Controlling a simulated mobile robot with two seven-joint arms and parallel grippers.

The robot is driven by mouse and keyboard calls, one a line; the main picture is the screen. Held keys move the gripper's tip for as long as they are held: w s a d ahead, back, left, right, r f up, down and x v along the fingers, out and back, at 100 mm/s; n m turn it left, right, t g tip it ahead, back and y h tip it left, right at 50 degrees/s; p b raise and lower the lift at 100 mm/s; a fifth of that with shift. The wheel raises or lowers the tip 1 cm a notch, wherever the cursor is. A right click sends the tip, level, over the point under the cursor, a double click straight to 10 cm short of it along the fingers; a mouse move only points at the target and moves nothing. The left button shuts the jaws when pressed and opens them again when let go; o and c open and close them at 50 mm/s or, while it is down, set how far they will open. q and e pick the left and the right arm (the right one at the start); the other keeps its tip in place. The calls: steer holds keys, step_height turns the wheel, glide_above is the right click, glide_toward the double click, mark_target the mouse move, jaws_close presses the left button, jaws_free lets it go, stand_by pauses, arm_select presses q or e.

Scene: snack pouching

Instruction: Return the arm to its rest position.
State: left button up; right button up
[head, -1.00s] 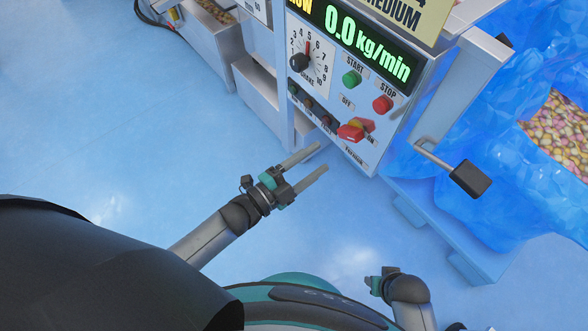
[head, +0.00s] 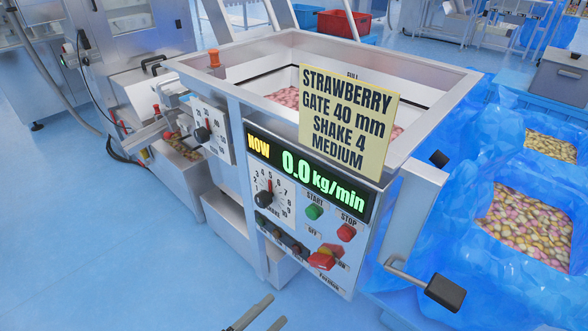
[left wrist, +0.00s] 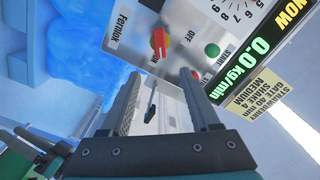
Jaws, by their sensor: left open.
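My left gripper (head: 258,312) shows only by its finger ends at the bottom edge of the head view. Its two fingers are apart with nothing between them. In the left wrist view the open fingers (left wrist: 162,88) point toward the machine's control panel (left wrist: 205,25), apart from it. The display (head: 310,178) reads 0.0 kg/min. My right gripper is out of view.
A yellow sign (head: 345,120) stands on the hopper (head: 440,85). A lever with a black handle (head: 445,292) sticks out at the machine's lower right. Blue-lined bins (head: 470,225) of candies stand at right. The blue floor (head: 110,240) at left is clear.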

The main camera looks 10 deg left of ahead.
arm_select(q)
steer(key=s+a+f+n+g+y+p, duration=0.35)
steer(key=a+f+n+y, duration=0.5)
steer(key=f, duration=0.65)
steer(key=s+a+f+n+g+y+p, duration=0.1)
steer(key=s+a+f+n+g, duration=0.2)
steer(key=s, duration=0.6)
steer(key=s+a+f+n+g+y+p, duration=0.1)
steer(key=s+a+f+n+g, duration=0.2)
steer(key=s+f+g, duration=0.3)
steer(key=s+n, duration=0.1)
steer(key=s, duration=0.3)
steer(key=shift+s+f+n+y, duration=0.2)
steer(key=shift+n+y, duration=0.15)
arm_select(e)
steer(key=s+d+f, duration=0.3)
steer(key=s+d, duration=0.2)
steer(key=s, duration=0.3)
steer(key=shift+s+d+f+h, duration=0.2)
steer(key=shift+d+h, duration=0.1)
